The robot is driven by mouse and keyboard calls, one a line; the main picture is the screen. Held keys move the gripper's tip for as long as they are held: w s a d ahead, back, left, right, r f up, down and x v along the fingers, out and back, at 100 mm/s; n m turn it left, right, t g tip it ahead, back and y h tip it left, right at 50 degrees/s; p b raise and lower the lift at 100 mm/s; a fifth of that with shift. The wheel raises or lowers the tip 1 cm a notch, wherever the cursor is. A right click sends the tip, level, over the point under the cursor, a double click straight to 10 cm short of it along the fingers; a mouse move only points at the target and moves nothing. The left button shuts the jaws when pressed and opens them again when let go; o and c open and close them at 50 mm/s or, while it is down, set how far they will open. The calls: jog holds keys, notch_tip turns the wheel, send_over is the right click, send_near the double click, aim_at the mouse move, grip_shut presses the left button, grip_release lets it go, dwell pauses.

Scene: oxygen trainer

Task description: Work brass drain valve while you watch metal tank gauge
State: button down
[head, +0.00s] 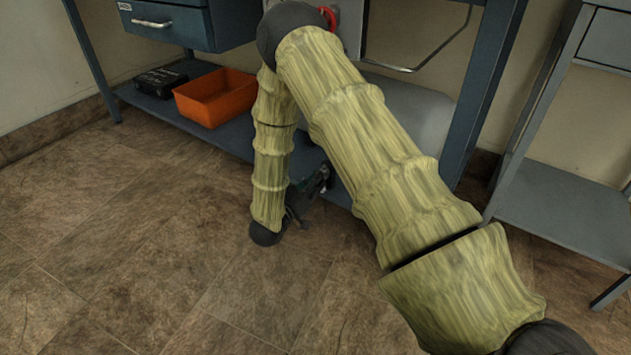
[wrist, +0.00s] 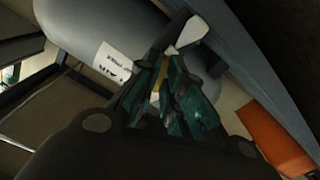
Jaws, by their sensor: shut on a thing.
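The grey metal tank (head: 415,108) lies under the blue bench, partly hidden behind my arm. In the wrist view the tank (wrist: 95,22) bears a white label (wrist: 113,62) with dark print. My gripper (head: 318,180) is low beside the tank, mostly hidden by my arm in the head view. In the wrist view its teal-padded fingers (wrist: 170,95) are closed around a small brass-coloured piece, the drain valve (wrist: 158,72), by the tank. Most of the valve is hidden between the fingers, and its turn position cannot be told. I cannot make out the gauge in either view.
An orange bin (head: 213,97) and a black case (head: 160,82) sit on the bench's lower shelf, left of my arm. The blue bench leg (head: 485,85) stands right of the tank. A grey stand (head: 560,205) is farther right. The tiled floor at left is clear.

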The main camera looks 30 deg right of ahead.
jog(key=shift+m+p, duration=2.3)
jog(key=shift+p, duration=1.4)
jog(key=c, duration=1.5)
grip_release()
jog(key=shift+c, duration=0.2)
jog(key=v, duration=1.2)
